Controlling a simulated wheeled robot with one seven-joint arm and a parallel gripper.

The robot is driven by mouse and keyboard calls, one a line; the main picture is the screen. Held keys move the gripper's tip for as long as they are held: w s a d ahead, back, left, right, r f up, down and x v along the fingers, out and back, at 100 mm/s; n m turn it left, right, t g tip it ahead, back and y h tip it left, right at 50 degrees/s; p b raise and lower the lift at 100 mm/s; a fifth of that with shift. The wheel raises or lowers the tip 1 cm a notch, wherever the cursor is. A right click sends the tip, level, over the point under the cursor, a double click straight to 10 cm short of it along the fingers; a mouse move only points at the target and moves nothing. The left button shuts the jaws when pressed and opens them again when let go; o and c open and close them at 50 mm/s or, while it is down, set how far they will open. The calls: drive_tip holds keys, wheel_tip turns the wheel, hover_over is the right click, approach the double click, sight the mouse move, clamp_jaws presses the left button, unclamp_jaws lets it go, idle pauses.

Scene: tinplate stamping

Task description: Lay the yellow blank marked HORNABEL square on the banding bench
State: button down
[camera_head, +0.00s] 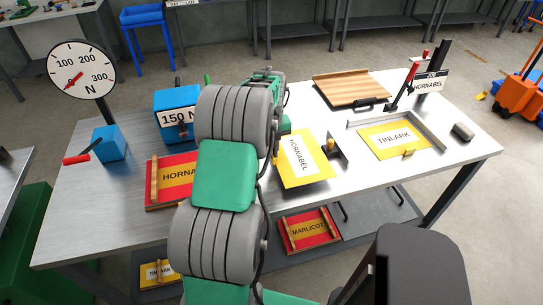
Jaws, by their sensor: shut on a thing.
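My gripper (275,138) is at the blank's left side, mostly hidden behind my arm, and is shut on the blank. A sign marked HORNABEL (430,83) stands behind the frame.
A red blank with a yellow HORNABEL label (157,196) lies left of my arm, near a blue 150 N box (174,99) and a dial gauge (81,70). A wooden board (348,88) lies at the back. A red MARLICOT blank (308,229) is on the lower shelf.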

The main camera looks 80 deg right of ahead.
drive_tip(key=shift+w+f+p, duration=0.2)
drive_tip(key=shift+f+p, duration=0.15)
drive_tip(key=shift+f, duration=1.55)
drive_tip(key=c, duration=1.5)
unclamp_jaws()
drive_tip(key=shift+c, duration=0.2)
